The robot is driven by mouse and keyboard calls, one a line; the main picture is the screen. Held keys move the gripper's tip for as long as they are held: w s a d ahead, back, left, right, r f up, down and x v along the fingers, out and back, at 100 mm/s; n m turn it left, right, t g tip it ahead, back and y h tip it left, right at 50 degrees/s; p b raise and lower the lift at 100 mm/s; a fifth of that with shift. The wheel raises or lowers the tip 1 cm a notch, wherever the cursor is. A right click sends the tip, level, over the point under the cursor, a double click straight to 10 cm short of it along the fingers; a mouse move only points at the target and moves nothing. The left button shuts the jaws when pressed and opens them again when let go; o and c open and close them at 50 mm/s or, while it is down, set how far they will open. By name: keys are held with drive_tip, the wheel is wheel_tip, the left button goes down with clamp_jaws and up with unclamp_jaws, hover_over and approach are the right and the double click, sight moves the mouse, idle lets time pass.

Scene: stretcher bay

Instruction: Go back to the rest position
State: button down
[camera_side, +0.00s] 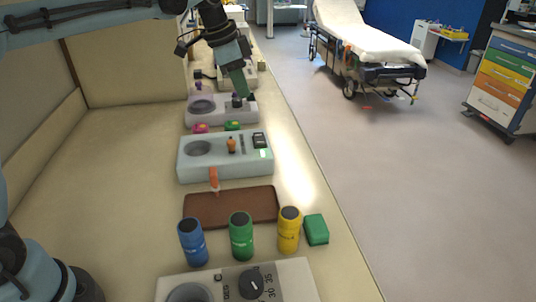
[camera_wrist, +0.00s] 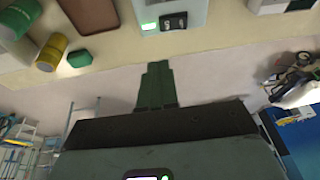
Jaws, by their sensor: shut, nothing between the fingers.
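My gripper (camera_side: 247,96) hangs at the end of my arm in the side view, above a grey device (camera_side: 208,119) in the far half of the bench. Its green fingers are together with nothing between them. In the wrist view my gripper (camera_wrist: 155,68) shows as closed green fingers pointing toward the bench edge. The tips appear apart from the nearer pale device (camera_side: 195,172), which also shows at the top of the wrist view (camera_wrist: 182,34). Whether the tips touch the farther device cannot be told.
A blue canister (camera_side: 193,245), a green canister (camera_side: 241,240), a yellow canister (camera_side: 289,233) and a green block (camera_side: 316,230) stand by a brown mat (camera_side: 205,210). A dial device (camera_side: 305,280) is nearest. A stretcher (camera_side: 365,45) and a drawer cart (camera_side: 500,85) stand on the floor.

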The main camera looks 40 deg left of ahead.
drive_tip(key=s+f+n+t+y, duration=0.1)
drive_tip(key=s+f+n, duration=0.3)
drive_tip(key=s, duration=0.6)
drive_tip(key=s+a+f+n+t, duration=0.1)
drive_tip(key=s+f+n+t, duration=0.2)
drive_tip(key=s, duration=0.8)
drive_tip(key=shift+a+f+n+y, duration=0.15)
drive_tip(key=shift+f+n+y, duration=0.3)
drive_tip(key=shift+n, duration=0.35)
